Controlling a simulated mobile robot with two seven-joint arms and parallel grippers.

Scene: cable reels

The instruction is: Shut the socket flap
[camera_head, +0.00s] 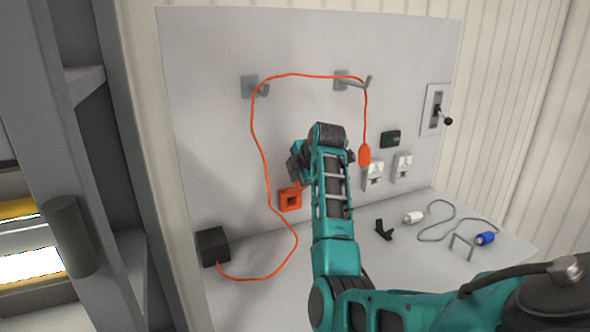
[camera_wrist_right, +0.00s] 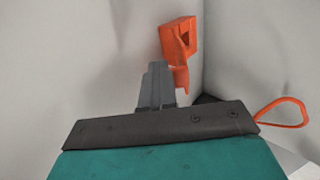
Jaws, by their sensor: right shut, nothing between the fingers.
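An orange square socket (camera_head: 289,199) is on the grey back panel, left of my right forearm; its dark opening shows in the head view. In the right wrist view the orange socket (camera_wrist_right: 180,36) has an orange flap-like piece (camera_wrist_right: 181,77) standing out from it, so it looks open. My right gripper (camera_wrist_right: 157,72) is shut and empty, its grey fingertips close to this piece; I cannot tell whether they touch. In the head view my right wrist partly hides the area just above and right of the socket. My left gripper is not in view.
An orange cable (camera_head: 262,150) runs from a black box (camera_head: 212,246) over two hooks to an orange plug (camera_head: 364,155). Two white sockets (camera_head: 373,174) and a lever switch (camera_head: 436,110) are right of my arm. A white connector (camera_head: 413,217) and blue connector (camera_head: 485,239) lie on the shelf.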

